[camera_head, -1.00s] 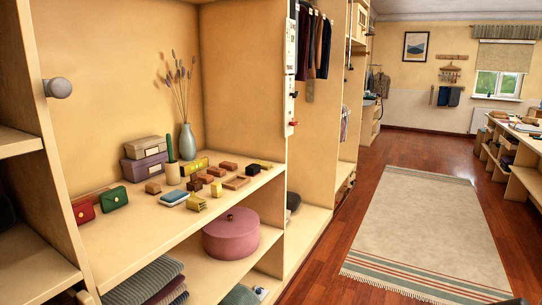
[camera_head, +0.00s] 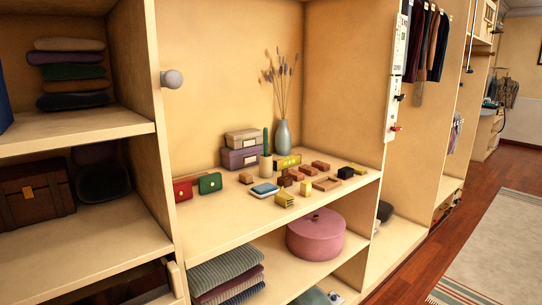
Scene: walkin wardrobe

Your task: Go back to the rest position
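Neither of my grippers shows in the head view now, so their state is hidden. The wardrobe shelf (camera_head: 212,228) in front of me carries a red purse (camera_head: 183,190), a green purse (camera_head: 210,183), stacked boxes (camera_head: 241,148), a grey-blue vase (camera_head: 283,138) with dried stems, and several small brown blocks (camera_head: 320,166). A blue-and-white item (camera_head: 264,190) and a yellow item (camera_head: 284,199) lie near its front edge. All of these stand apart from any part of me that I can see.
A pink round box (camera_head: 316,236) and folded clothes (camera_head: 226,276) fill the lower shelf. A brown case (camera_head: 36,199) sits at the left. Open wooden floor (camera_head: 412,285) and a rug (camera_head: 500,262) lie at right.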

